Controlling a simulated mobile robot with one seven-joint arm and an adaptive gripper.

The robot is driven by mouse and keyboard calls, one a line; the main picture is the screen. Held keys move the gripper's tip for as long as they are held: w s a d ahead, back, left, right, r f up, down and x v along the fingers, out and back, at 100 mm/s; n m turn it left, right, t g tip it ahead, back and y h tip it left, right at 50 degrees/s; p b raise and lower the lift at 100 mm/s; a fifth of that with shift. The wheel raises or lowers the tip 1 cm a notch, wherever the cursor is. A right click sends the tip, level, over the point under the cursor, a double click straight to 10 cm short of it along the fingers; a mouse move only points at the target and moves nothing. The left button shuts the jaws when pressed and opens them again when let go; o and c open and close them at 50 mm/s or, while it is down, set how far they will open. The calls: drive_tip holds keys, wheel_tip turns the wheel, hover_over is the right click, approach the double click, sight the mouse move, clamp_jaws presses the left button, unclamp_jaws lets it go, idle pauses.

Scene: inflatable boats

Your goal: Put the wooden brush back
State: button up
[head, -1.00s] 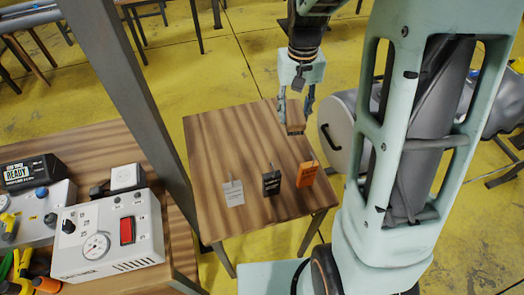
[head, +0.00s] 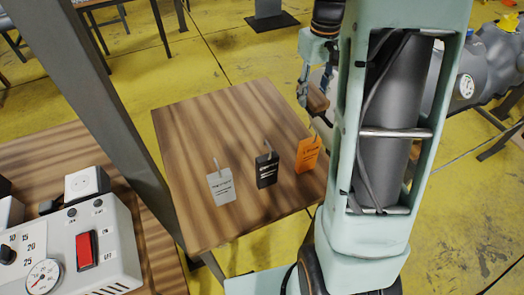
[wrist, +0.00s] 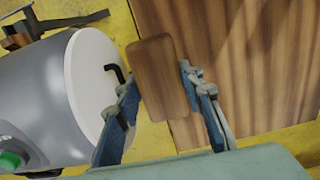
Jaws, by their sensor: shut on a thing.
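The wooden brush (wrist: 158,75) shows in the wrist view as a brown block with rounded corners, seen from above. My gripper (wrist: 157,95) has one blue-grey finger on each side of it and is shut on it. Bristles cannot be made out. In the head view the brush (head: 317,98) hangs from my gripper (head: 311,88) beside the right edge of the wooden table (head: 215,130). My own arm hides part of the gripper there.
The rest of the tabletop is bare. A grey cylinder with a white end (wrist: 88,85) lies beside the table. A control box (head: 85,245) is at lower left.

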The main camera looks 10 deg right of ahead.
drive_tip(key=shift+d+f, duration=0.2)
drive_tip(key=shift+f, duration=0.05)
drive_tip(key=a+f, duration=0.3)
drive_tip(key=a, duration=0.1)
drive_tip(key=w+a+f, duration=0.1)
drive_tip(key=a+f, duration=0.2)
drive_tip(key=a, duration=0.1)
drive_tip(key=a+f, duration=0.2)
drive_tip(key=a, duration=0.3)
drive_tip(key=shift+w+f, duration=0.25)
drive_tip(key=shift+f, duration=0.15)
drive_tip(key=shift+a+f, duration=0.15)
drive_tip(key=shift+f, duration=0.1)
drive_tip(key=shift+a+f, duration=0.2)
drive_tip(key=shift+f, duration=1.55)
drive_tip(key=shift+f+b, duration=0.1)
drive_tip(key=shift+b, duration=0.25)
drive_tip(key=shift+f, duration=0.2)
drive_tip(key=o, duration=1.2)
drive_tip(key=shift+r, duration=0.1)
